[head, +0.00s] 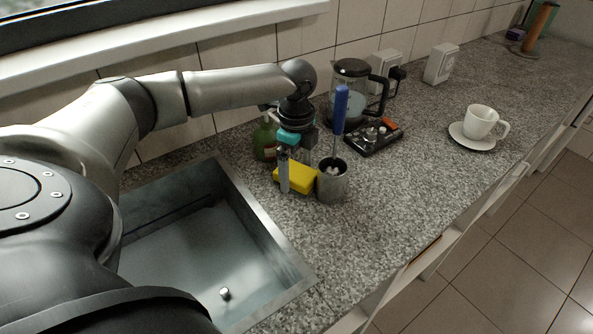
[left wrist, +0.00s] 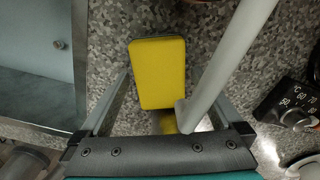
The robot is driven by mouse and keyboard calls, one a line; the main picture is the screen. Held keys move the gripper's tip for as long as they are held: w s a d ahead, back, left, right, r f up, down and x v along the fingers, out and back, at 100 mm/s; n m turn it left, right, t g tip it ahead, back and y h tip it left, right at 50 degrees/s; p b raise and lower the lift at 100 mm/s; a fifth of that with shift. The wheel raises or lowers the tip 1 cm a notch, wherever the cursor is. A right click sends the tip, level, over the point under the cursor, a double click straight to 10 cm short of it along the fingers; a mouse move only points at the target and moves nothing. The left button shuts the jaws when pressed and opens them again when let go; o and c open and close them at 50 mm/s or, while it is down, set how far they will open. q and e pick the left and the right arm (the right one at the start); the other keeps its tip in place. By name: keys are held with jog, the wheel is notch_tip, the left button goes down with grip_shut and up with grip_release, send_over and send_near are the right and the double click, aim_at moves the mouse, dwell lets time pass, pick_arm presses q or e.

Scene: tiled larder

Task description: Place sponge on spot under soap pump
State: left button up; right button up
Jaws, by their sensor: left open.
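The yellow sponge (head: 301,177) lies on the granite counter beside the sink, partly behind a finger of my left gripper (head: 296,175). The gripper is open and points down at the sponge. In the left wrist view the sponge (left wrist: 158,72) shows between and beyond the open fingers (left wrist: 164,90), and I see no grip on it. The green soap bottle (head: 264,142) stands behind and left of the sponge; its pump top is hidden by my gripper. I cannot make out a marked spot. My right gripper is not in view.
A metal cup (head: 332,185) holding a blue-handled brush (head: 340,108) stands close right of the sponge. The sink (head: 205,245) is at left. A glass kettle (head: 349,92), a dark control base (head: 374,138) and a white cup (head: 480,122) on a saucer stand further right. The front counter is clear.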

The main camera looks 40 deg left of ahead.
aim_at(297, 171)
pick_arm(q)
notch_tip(297, 171, up, 11)
jog(key=p, duration=0.2)
jog(key=shift+r, duration=0.15)
